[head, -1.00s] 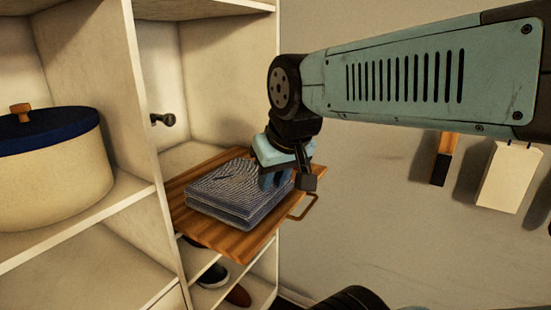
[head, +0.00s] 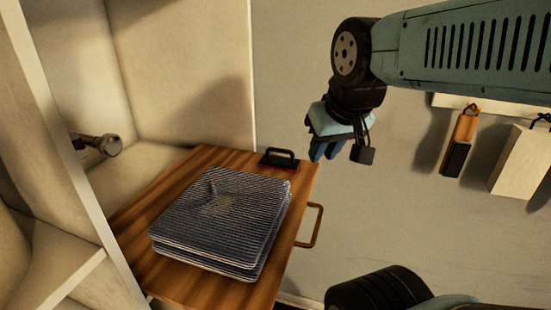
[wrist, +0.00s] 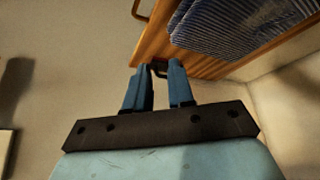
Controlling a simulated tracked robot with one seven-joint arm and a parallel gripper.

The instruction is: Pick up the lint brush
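A small thing with a black arched handle and a dark red base, apparently the lint brush (head: 279,158), lies on the back right part of a wooden board (head: 187,283), behind folded striped cloth. My gripper (head: 322,157) hangs in the air to the right of the brush in the head view, apart from it. Its blue fingers are open, with nothing held. In the wrist view the black handle (wrist: 160,68) shows small beyond the gap between the fingertips (wrist: 158,76); the fingers partly hide it.
The folded striped cloth (head: 222,222) covers much of the board. A brown loop handle (head: 315,226) sticks out at its right edge. Shelf panels (head: 190,75) enclose the left and back. An orange and black item (head: 461,143) and a pale tag (head: 520,162) hang on the wall.

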